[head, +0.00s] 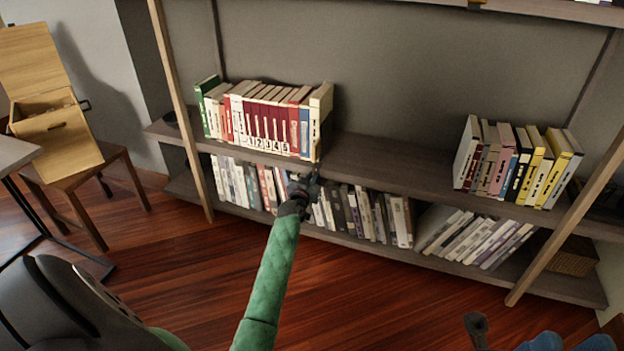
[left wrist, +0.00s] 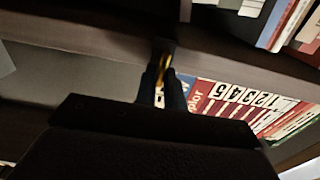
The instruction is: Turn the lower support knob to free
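My left gripper (head: 303,188), at the end of the green-sleeved arm, is at the front edge of the middle shelf, below the numbered red books. In the left wrist view its two dark fingers (left wrist: 162,85) point up at the underside of a shelf board. A small brass-coloured piece (left wrist: 166,64), perhaps the lower support knob, shows between or just beyond the fingertips. A dark block is right behind it. A narrow gap shows between the fingers; contact with the brass piece is not clear.
Numbered books (head: 268,130) stand on the middle shelf (head: 375,165) above my gripper. Books (head: 365,215) fill much of the bottom shelf behind it. A wooden post (head: 180,105) stands to the left. Floor in front is open.

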